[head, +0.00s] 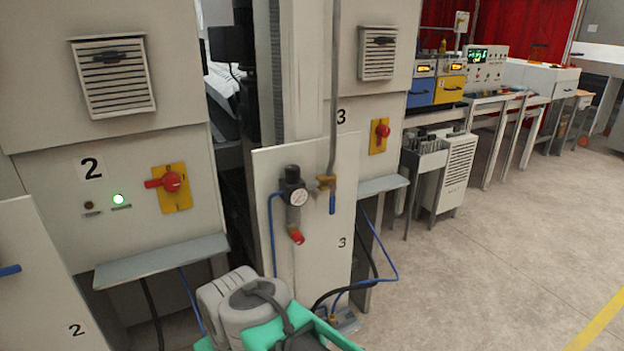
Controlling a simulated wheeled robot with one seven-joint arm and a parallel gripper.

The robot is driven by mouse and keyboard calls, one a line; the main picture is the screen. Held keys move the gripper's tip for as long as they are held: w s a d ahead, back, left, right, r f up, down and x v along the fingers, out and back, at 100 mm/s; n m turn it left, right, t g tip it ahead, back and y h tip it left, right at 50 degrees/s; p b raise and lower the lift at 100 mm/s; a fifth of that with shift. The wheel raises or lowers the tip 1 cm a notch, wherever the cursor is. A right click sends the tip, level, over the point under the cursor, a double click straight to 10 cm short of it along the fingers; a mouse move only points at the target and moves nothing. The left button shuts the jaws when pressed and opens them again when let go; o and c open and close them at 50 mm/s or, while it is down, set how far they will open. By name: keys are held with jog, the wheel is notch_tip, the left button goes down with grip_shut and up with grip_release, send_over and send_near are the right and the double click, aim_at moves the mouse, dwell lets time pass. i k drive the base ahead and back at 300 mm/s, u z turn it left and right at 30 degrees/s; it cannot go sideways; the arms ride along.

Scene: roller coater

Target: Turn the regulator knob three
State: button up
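The regulator three has a black knob (292,173) on top, a round white gauge (299,198) below it and a red part at its lower end (296,237). It is mounted on a pale panel (335,262) marked 3. A brass valve with a blue lever (332,204) sits just right of the regulator, on a grey pipe. Grey and green parts of my arm show at the bottom, below the regulator and apart from it. My gripper's fingertips cannot be seen.
A red rotary switch on a yellow plate (172,187) is on cabinet 2; a similar one (379,136) is on cabinet 3. Grey shelves (162,260) jut out beside the panel. Blue and black hoses hang near the floor. Open floor (480,280) lies to the right.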

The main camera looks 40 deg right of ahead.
aim_at(292, 172)
jog(key=z, duration=1.05)
jog(key=i, duration=0.75)
jog(key=u, duration=2)
